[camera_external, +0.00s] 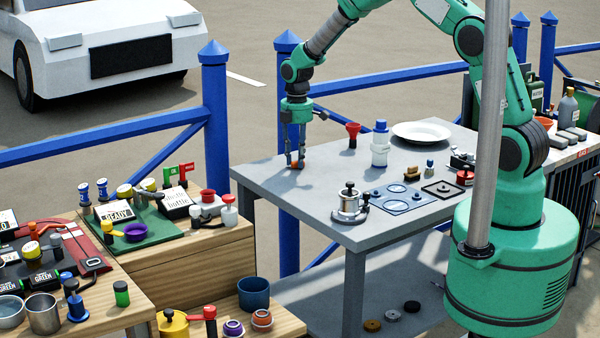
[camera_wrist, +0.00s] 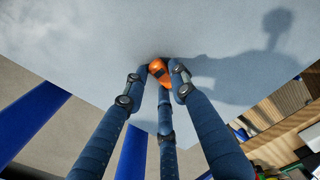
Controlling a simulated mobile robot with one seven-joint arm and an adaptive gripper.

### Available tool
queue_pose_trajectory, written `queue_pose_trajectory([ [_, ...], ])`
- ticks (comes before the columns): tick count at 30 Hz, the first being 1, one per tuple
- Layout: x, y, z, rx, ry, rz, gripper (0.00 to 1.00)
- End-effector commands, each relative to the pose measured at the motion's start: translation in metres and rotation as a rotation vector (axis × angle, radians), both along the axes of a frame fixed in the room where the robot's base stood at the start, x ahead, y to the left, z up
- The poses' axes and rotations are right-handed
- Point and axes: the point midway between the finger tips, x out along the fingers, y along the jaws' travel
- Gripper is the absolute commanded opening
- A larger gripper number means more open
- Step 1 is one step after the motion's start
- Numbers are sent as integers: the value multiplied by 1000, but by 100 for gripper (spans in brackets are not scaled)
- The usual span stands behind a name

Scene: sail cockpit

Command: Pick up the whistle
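The small orange whistle (camera_wrist: 158,70) is at my fingertips in the wrist view, with a dark opening on its side. In the external view only a bit of orange (camera_external: 295,164) shows between the fingertips, near the grey table's left back side. My gripper (camera_external: 295,165) points straight down. Its three blue fingers (camera_wrist: 161,76) draw in around the whistle, with the left and right tips against its sides and the third just below it. They look shut on it. The fingers hide part of the whistle. I cannot tell whether it touches the tabletop.
The tabletop around my gripper is clear. A blue railing (camera_external: 255,78) runs behind.

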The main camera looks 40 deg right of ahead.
Motion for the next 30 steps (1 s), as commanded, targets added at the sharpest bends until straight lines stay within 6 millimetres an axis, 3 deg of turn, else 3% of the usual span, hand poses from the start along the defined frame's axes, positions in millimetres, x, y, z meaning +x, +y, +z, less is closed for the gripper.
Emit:
queue_pose_trajectory([
  [14,0,0,6,0,-1,0,8],
  [23,0,0,41,1,-2,0,8],
  [30,-39,-6,41,0,1,0,8],
])
